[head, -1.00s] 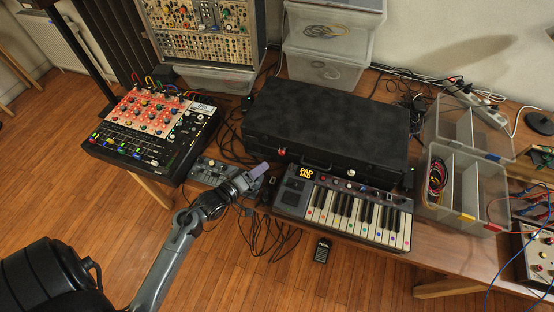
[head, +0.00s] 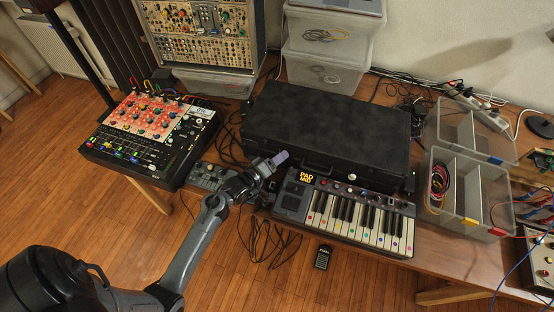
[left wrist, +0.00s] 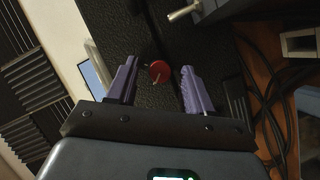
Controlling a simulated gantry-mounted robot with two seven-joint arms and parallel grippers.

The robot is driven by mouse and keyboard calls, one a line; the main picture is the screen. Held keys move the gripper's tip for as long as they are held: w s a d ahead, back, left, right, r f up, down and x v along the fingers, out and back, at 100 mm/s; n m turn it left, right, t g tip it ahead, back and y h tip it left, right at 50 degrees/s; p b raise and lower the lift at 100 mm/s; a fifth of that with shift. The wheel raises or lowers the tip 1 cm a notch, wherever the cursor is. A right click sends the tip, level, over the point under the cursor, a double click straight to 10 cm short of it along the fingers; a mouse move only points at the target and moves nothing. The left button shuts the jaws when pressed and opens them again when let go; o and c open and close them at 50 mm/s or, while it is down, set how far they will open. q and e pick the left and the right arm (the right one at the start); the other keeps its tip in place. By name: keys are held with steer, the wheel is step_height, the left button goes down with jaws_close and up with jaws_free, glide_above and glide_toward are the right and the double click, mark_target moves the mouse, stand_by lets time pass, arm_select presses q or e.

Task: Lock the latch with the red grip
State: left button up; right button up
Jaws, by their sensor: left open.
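A closed black case (head: 325,120) lies on the table, with a carry handle and a pale-gripped latch (head: 351,177) on its front. My left gripper (head: 281,157) is at the left part of the case front. It is open, with a purple pad on each side of the red grip and gaps to both; it also shows in the left wrist view (left wrist: 158,66). In the head view the gripper hides the red grip. My right gripper is out of view.
A small keyboard (head: 345,215) stands close in front of the case. A mixer (head: 150,140) is at the left, with a small dark device (head: 207,175) near my arm. Clear divided bins (head: 466,190) stand to the right. Loose cables run around the case.

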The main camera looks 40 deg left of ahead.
arm_select(q)
jaws_close()
steer(key=m+g+y+p, duration=0.1)
steer(key=m+y+p, duration=0.1)
steer(key=m+p, duration=0.2)
steer(key=m+g+y+p, duration=0.2)
steer(key=m+y+p, duration=0.1)
steer(key=m+p, duration=0.1)
steer(key=d+m+g+y+p, duration=0.1)
steer(key=m+y+p, duration=0.2)
steer(key=p, duration=0.2)
steer(key=shift+w+d+r+m+p, duration=0.1)
steer(key=shift+w+r+m+p, duration=0.1)
steer(key=shift+m+p, duration=0.15)
stand_by(0.7)
stand_by(0.5)
jaws_free()
